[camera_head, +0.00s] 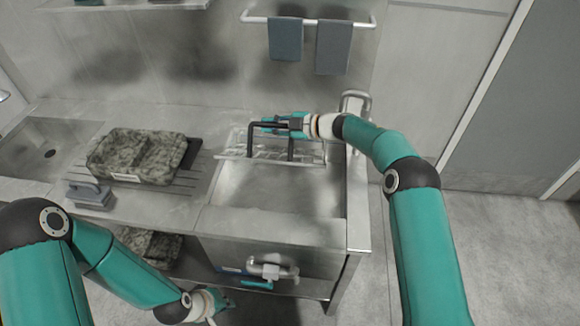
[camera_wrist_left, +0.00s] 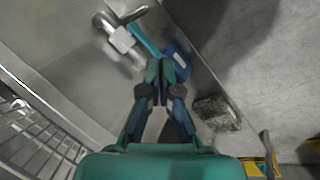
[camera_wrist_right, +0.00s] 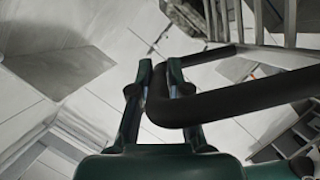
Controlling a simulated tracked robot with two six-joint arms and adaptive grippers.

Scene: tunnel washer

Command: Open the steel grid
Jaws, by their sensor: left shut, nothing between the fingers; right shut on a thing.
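The steel grid (camera_head: 305,152) is at the back of the open basin (camera_head: 265,188) in the head view. It looks raised towards the back, though its exact tilt is hard to tell. Its black bar handle (camera_head: 291,146) rises near my right gripper (camera_head: 270,124). In the right wrist view the black handle (camera_wrist_right: 240,96) passes between the closed fingers of my right gripper (camera_wrist_right: 160,75). My left gripper (camera_head: 226,301) is low in front of the washer, away from the grid. The left wrist view shows my left gripper (camera_wrist_left: 161,72) shut and empty.
A valve (camera_head: 272,268) with a teal lever projects from the washer front, near my left gripper. Two towels (camera_head: 286,40) hang behind. Floor is clear on the right.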

